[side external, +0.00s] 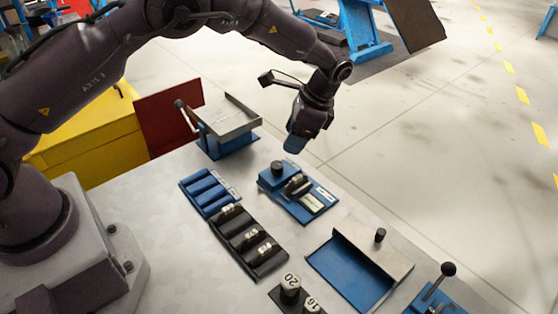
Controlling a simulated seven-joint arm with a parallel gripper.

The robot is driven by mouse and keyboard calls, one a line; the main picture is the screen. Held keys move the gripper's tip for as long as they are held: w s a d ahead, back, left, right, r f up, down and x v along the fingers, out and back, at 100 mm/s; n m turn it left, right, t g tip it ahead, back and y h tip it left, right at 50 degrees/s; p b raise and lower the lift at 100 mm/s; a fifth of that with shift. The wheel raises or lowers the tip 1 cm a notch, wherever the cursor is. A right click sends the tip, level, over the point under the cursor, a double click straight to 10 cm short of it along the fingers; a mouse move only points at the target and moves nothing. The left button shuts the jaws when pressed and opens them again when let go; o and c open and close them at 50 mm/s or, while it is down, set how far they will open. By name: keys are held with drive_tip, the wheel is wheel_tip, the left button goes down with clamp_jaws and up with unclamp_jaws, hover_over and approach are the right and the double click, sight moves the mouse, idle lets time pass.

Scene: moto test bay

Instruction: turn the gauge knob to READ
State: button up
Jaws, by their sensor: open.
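A blue fixture (318,207), which looks like the gauge, lies on the grey table near the middle. A black round knob (277,168) stands at its far left corner. A dark cylinder and a pale label plate lie on the fixture beside the knob. Any lettering is too small to read, so I cannot tell the knob's setting. My gripper (295,144) hangs above and slightly right of the knob in the picture, pointing down, apart from it. Its blue fingertip overlaps in view and the gap is hard to see. It is open and nothing shows in it.
A blue slotted rack (209,190) and a black rack (262,266) with several marked cylinders lie left of the fixture. A blue tray (345,272), a ball-topped lever (448,269) and numbered cylinders (290,285) are nearer. A blue-based metal tray (232,120) stands behind.

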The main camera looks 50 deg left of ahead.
sight(277, 164)
drive_tip(key=x, duration=0.8)
drive_tip(key=shift+a+f, duration=0.1)
drive_tip(key=shift+f, duration=0.15)
drive_tip(key=c, duration=0.9)
